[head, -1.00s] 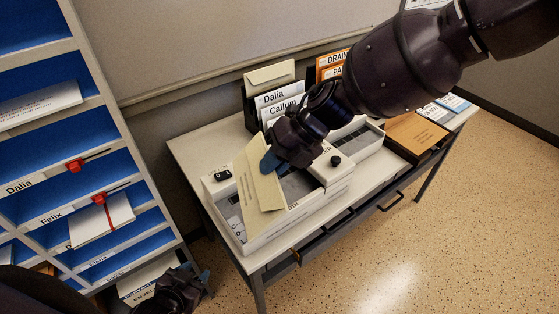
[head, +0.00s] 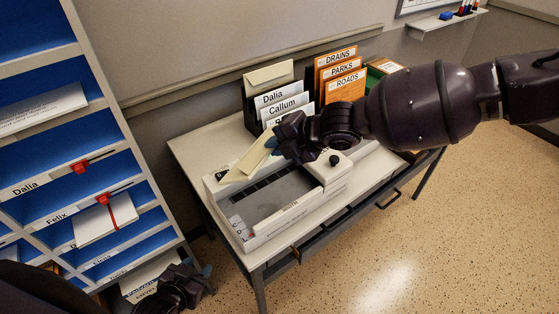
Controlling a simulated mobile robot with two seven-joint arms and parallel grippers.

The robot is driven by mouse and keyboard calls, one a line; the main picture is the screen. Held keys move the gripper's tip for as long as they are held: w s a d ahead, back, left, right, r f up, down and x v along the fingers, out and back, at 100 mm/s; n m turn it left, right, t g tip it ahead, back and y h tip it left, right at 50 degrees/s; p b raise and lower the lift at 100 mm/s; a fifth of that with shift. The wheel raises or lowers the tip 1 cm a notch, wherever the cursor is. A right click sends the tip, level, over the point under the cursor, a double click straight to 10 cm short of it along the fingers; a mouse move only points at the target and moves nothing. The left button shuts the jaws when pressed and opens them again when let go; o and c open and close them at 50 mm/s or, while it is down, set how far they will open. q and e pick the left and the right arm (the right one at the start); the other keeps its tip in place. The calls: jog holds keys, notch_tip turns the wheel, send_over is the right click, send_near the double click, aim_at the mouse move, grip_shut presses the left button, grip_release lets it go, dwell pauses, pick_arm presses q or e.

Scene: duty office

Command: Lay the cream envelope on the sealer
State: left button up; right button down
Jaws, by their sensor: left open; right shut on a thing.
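The cream envelope (head: 257,154) is a flat, pale yellow piece, tilted, over the back left part of the white machine. My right gripper (head: 276,137) is shut on its upper edge; the gripper hides part of it. The machine, which appears to be the sealer (head: 297,207), is a low white body with a dark bed and a raised block with a black knob at its right. The envelope is above the machine's back edge; I cannot tell whether they touch. My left gripper (head: 203,277) is open and empty, low beside the shelving, left of the table.
A rack with name cards (head: 281,104) and orange folders (head: 339,80) stands at the table's back. Blue-lined shelving (head: 75,150) fills the left. A box of papers (head: 148,276) is beside my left gripper. The table's front strip is bare.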

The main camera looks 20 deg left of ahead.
jog(key=shift+w+d+f+m+t+p, duration=0.15)
jog(key=shift+w+f+m+t+p, duration=0.15)
jog(key=shift+w+f+m+t, duration=0.6)
jog(key=shift+s+f+m+t+b, duration=0.1)
jog(key=shift+f+m+t+b, duration=0.5)
jog(key=shift+f, duration=1.35)
jog(key=shift+s+f+m+t+b, duration=0.1)
jog(key=shift+f+m+t+b, duration=0.55)
jog(key=shift+f, duration=1.25)
jog(key=shift+s+f+m+t+b, duration=0.1)
jog(key=shift+f+m+t+b, duration=0.5)
jog(key=shift+f, duration=1.35)
jog(key=shift+f+b, duration=0.75)
jog(key=shift+f, duration=1.05)
pick_arm(q)
jog(key=f, duration=0.3)
jog(key=s+f, duration=0.1)
jog(key=f, duration=0.1)
jog(key=shift+d+f, duration=0.15)
jog(key=shift+d, duration=0.2)
